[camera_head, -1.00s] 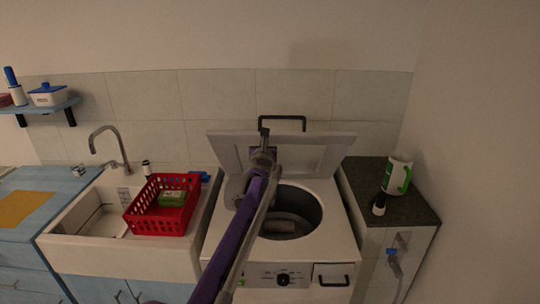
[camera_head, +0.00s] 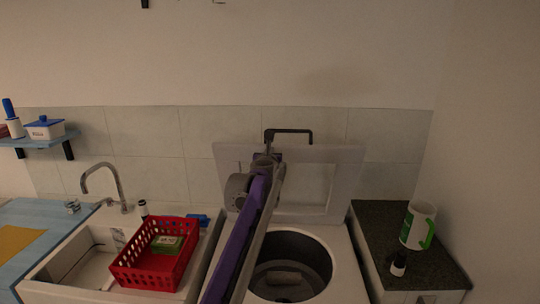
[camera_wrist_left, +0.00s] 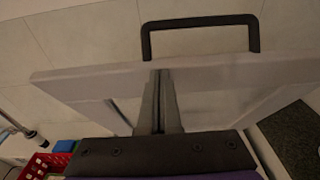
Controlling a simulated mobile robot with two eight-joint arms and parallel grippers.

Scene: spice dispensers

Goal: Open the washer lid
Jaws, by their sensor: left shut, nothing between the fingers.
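The washer lid (camera_head: 312,185) is raised and stands steeply at the back of the washer (camera_head: 345,272), with its inner side facing me. Its black handle (camera_head: 290,131) shows above the lid's top edge, and also in the left wrist view (camera_wrist_left: 200,22). The round drum opening (camera_head: 290,268) is uncovered. My left gripper (camera_head: 268,138) is in front of the lid, near its top edge and left of the middle. In the left wrist view its fingers (camera_wrist_left: 160,78) are together and empty against or close to the lid's inner side. Exact contact cannot be told. My right gripper is out of view.
A red basket (camera_head: 155,270) with a green sponge or box sits on the sink (camera_head: 70,262) at the left. The tiled wall is close behind.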

